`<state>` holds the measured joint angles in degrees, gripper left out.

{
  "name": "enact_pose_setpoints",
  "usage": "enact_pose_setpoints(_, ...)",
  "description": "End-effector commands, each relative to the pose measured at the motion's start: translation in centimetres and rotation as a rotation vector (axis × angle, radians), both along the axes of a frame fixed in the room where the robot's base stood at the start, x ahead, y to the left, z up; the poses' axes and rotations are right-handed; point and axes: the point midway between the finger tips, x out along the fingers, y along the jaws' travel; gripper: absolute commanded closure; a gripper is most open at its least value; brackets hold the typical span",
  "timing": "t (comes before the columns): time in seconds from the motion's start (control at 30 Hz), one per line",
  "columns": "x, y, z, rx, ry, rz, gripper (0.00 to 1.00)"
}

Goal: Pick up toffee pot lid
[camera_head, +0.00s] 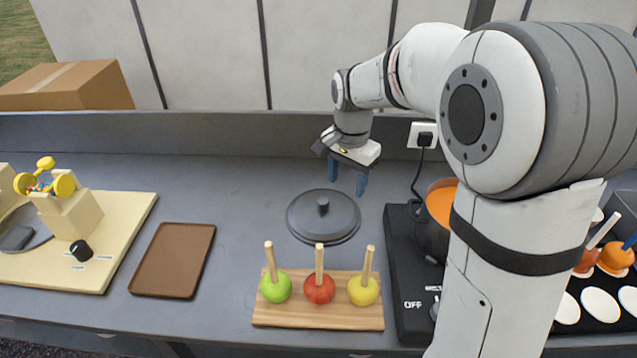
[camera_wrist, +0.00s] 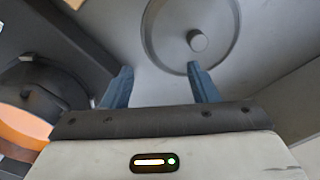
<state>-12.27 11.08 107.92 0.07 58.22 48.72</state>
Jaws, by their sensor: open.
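The toffee pot lid (camera_head: 323,217) is a round dark grey disc with a short knob on top. It lies flat on the grey counter, behind the apple board. My gripper (camera_head: 346,180) is open and empty, its blue fingers pointing down, above and slightly behind and right of the lid. In the wrist view the lid (camera_wrist: 188,22) is at the top, with its knob near the tip of the right finger of my gripper (camera_wrist: 160,78). The fingers are not around the knob. The orange toffee pot (camera_head: 438,205) stands on the hob, partly hidden by my arm.
A wooden board (camera_head: 290,315) with green, red and yellow apples on sticks lies in front of the lid. A brown tray (camera_head: 173,260) is to the left. The black hob (camera_head: 408,290) is to the right, with a cable and wall socket (camera_head: 423,135) behind it.

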Motion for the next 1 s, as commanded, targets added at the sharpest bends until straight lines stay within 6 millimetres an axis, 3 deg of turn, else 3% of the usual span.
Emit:
enact_pose_setpoints(0.1, 2.5, 2.6, -1.9, -0.003, 0.029, -0.087, 0.46)
enact_pose_setpoints(0.3, 4.3, 4.5, -3.5, -0.007, 0.047, -0.169, 0.46)
enact_pose_setpoints(0.67, 4.7, 4.7, -7.3, -0.008, 0.052, -0.18, 0.46)
enact_pose_setpoints(0.83, 4.9, 4.8, -10.0, -0.009, 0.052, -0.18, 0.46)
enact_pose_setpoints(1.0, 5.0, 4.8, -11.2, -0.007, 0.048, -0.18, 0.46)
